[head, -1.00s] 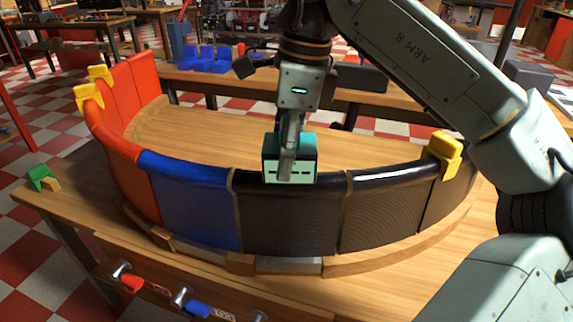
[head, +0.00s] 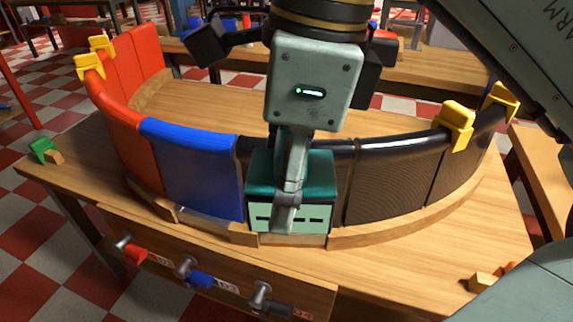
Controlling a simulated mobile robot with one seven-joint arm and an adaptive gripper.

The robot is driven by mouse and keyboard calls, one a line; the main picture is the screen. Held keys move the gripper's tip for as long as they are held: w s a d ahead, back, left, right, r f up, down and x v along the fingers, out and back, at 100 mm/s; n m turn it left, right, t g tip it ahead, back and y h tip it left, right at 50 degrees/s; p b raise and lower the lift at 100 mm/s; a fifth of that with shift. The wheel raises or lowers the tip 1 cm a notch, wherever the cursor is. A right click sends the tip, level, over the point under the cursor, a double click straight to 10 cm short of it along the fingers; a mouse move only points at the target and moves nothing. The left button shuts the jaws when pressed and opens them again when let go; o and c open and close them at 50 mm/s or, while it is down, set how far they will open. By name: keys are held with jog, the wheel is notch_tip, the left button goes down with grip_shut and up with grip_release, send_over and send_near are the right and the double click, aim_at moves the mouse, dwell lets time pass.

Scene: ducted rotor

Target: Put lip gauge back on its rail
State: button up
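A teal block (head: 319,212) with a pale front face and a row of dark slots is at the middle of the curved duct wall; I take it to be the lip gauge. My gripper (head: 288,200) points down with one finger across the block's front face; the other finger is hidden. It appears shut on the block. The block covers part of the black panels (head: 388,185) and reaches down near the wooden base strip (head: 405,230). I cannot tell whether it touches either. I cannot make out which part is its rail.
Yellow clips sit on the lip at left (head: 90,66) and right (head: 455,125). Blue (head: 190,168) and red (head: 122,130) panels continue leftward. A green piece (head: 42,148) lies at the table's left edge. Red and blue handles (head: 200,280) stick out from the table front.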

jog(key=shift+r+p, duration=1.9)
jog(key=shift+r, duration=0.15)
jog(key=shift+d, duration=0.1)
